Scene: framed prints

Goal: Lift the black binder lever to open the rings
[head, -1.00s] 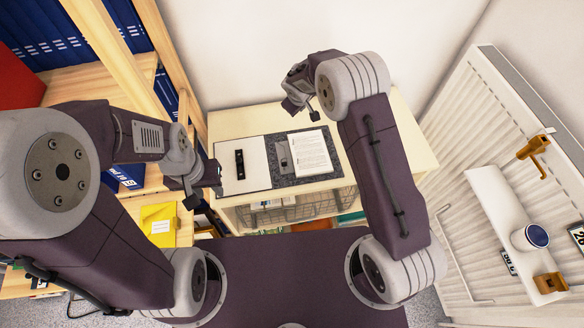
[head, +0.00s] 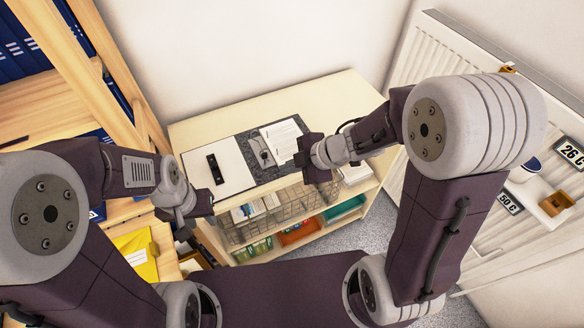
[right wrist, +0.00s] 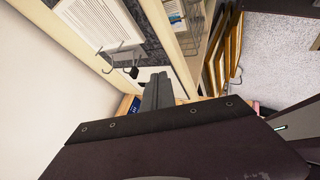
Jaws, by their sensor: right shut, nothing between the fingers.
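An open binder lies on the pale cabinet top, its white inner cover (head: 228,158) at the left and printed sheets (head: 284,140) at the right. The metal ring mechanism (head: 262,153) sits between them and shows in the right wrist view (right wrist: 120,57). A small black lever end (right wrist: 134,72) sticks out beside it there. My right gripper (head: 312,163) is shut and empty, at the right of the sheets near the cabinet's front. Its fingers (right wrist: 157,92) look close to the lever end, but I cannot tell contact. My left gripper (head: 192,214) hangs left of the cabinet; its jaws are unclear.
A black oblong object (head: 215,168) lies on the white cover. Wire baskets (head: 288,203) and coloured boxes fill the cabinet's open front. A wooden bookcase stands at the left, a radiator (head: 430,52) at the right. The cabinet top behind the binder is clear.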

